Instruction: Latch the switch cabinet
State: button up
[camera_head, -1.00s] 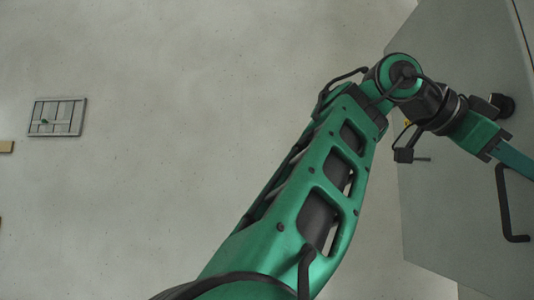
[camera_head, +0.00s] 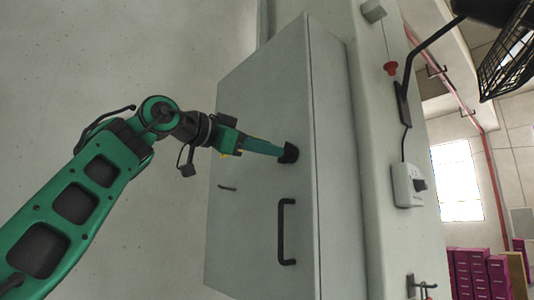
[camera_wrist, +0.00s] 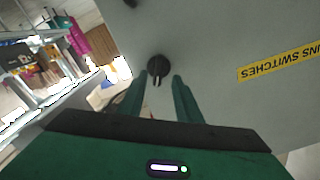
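The switch cabinet has a grey door (camera_head: 255,200) with a black pull handle (camera_head: 285,232). A round black latch knob (camera_head: 291,152) sits above the handle. In the wrist view the knob (camera_wrist: 158,64) has a small tab pointing down toward my gripper. My gripper (camera_head: 280,151) reaches in from the left with its fingertips at the knob. In the wrist view my gripper (camera_wrist: 160,76) is open, one green finger on each side of the tab. I cannot tell whether the fingers touch it. The door looks closed or nearly so.
A yellow label (camera_wrist: 280,62) is on the door in the wrist view. Right of the cabinet are a red button (camera_head: 390,68), a white switch box (camera_head: 405,185) and a black wire basket (camera_head: 510,45). Purple boxes (camera_head: 475,272) stand at the lower right.

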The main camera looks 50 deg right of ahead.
aim_at(295, 156)
jog(key=x, duration=0.3)
jog(key=shift+d, duration=0.2)
